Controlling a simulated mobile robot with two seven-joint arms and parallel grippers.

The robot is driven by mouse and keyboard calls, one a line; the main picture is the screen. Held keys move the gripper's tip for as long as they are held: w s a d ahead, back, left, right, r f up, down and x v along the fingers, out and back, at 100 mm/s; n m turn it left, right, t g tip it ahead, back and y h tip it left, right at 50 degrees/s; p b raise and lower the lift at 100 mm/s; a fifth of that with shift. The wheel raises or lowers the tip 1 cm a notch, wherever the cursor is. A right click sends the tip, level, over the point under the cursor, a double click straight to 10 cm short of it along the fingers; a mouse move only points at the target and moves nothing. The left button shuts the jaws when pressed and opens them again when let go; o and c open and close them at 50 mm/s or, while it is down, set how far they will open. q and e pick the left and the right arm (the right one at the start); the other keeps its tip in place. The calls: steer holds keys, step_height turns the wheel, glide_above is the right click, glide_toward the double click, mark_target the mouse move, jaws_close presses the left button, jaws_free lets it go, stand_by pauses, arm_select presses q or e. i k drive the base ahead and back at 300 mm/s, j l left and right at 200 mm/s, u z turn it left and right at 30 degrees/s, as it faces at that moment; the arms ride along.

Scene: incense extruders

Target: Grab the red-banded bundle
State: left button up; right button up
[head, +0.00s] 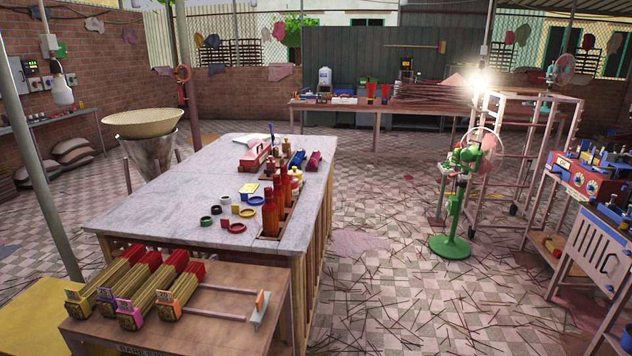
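Several incense bundles lie side by side on a low wooden bench (228,330) at the lower left. They have brown-gold bodies and red far ends, with small coloured labels at the near ends. The rightmost bundle (182,290) has an orange label. I cannot tell which one carries a red band. Neither of my grippers shows in the head view.
Behind the bench stands a large grey-topped table (160,215) with red bottles (270,213), small coloured rings and rolls. A green fan (452,245) stands right of it. Machines on a stand (590,180) are at the right edge. Sticks litter the open tiled floor between.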

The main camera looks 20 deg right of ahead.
mark_target(550, 244)
steer(key=i+l+z, duration=0.15)
steer(key=l+z, duration=0.3)
steer(key=i+l+z, duration=0.2)
steer(key=l+z, duration=0.25)
steer(key=i+l+z, duration=0.8)
steer(key=i, duration=0.5)
steer(key=i+l+z, duration=0.15)
steer(key=i, duration=0.5)
steer(key=i+l, duration=0.15)
steer(key=i, duration=0.25)
steer(key=i+l, duration=0.2)
steer(key=i, duration=0.15)
steer(key=i+l, duration=0.15)
steer(key=i, duration=0.25)
